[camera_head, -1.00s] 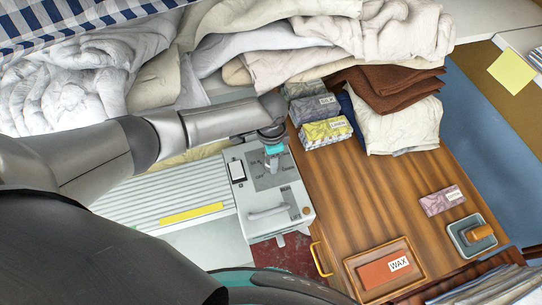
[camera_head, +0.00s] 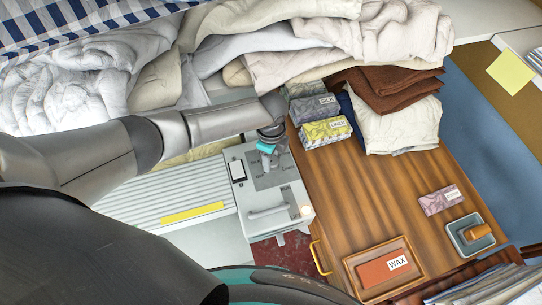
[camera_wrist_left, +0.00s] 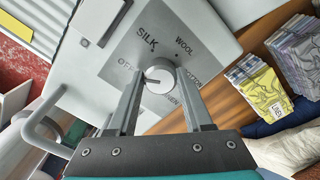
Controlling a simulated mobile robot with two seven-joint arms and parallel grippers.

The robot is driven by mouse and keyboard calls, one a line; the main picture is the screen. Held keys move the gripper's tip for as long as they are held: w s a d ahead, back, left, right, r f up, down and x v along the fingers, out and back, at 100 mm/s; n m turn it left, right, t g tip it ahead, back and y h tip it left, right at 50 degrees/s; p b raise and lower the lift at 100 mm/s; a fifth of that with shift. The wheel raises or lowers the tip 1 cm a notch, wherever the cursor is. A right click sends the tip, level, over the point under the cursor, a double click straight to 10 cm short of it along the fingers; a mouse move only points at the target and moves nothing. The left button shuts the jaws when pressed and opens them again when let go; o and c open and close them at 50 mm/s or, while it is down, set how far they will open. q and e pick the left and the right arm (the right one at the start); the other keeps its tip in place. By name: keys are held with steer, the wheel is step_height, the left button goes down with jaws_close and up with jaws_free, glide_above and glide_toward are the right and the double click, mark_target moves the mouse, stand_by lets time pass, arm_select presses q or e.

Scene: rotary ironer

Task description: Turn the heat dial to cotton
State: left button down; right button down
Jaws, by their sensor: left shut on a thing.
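The heat dial (camera_wrist_left: 159,82) is a round grey knob on the ironer's control panel (camera_head: 259,201). In the left wrist view the labels OFF, SILK and WOOL are readable around it; the cotton label (camera_wrist_left: 192,79) is partly covered by a finger. A dark mark on the dial's face lies on its left side, towards OFF. My left gripper (camera_head: 269,161) is over the panel, shut on the dial, with one finger on each side of it in the left wrist view (camera_wrist_left: 160,88). In the head view the gripper hides the dial. My right gripper is not in view.
A wooden table (camera_head: 370,190) to the right holds a wax tray (camera_head: 350,268). Its middle is clear.

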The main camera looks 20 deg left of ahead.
mark_target(272, 160)
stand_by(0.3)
arm_select(q)
steer(key=shift+c, duration=1.5)
jaws_free()
steer(key=shift+r+p, duration=0.5)
steer(key=shift+r, duration=3.3)
steer(key=shift+d, duration=0.1)
